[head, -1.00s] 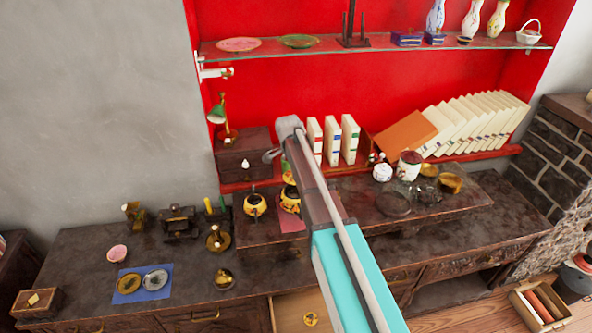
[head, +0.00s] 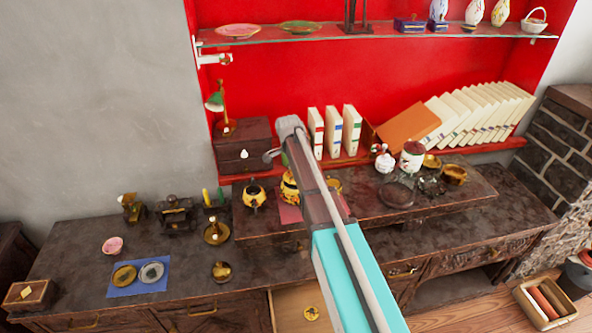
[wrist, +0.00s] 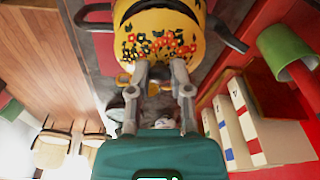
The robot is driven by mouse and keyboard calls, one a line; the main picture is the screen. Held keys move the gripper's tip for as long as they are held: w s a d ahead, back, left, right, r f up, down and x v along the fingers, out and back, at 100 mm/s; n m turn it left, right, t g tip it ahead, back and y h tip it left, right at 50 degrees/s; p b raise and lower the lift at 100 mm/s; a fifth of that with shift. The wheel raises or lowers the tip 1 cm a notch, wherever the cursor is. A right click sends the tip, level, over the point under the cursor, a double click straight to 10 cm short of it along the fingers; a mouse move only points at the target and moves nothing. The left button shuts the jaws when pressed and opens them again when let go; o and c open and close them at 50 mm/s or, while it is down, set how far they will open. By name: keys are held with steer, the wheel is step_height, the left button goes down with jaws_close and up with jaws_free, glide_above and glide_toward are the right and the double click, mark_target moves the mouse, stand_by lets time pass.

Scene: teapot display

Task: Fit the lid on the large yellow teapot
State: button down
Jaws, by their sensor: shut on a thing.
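The large yellow teapot (wrist: 165,38), with red and black flowers and dark fittings, fills the top of the wrist view. In the head view the yellow teapot (head: 289,190) stands on the raised dark shelf, partly hidden by my arm. My gripper (wrist: 158,72) is close beside the teapot in the wrist view, its fingers pointing at it. It is shut on the lid, which is mostly hidden by the fingers. I cannot tell whether the lid touches the teapot. In the head view the arm hides the gripper.
A smaller black and yellow teapot (head: 254,197) stands left of the large one. White books (head: 333,132) and a green lamp (head: 216,102) stand behind. A white jar (head: 385,162) and a lidded pot (head: 411,157) are to the right. The counter's front middle is mostly clear.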

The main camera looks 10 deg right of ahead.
steer(key=shift+f+b, duration=0.45)
steer(key=shift+f, duration=0.2)
steer(key=shift+f+b, duration=0.3)
stand_by(0.5)
steer(key=shift+c, duration=2.4)
jaws_free()
steer(key=shift+r, duration=0.1)
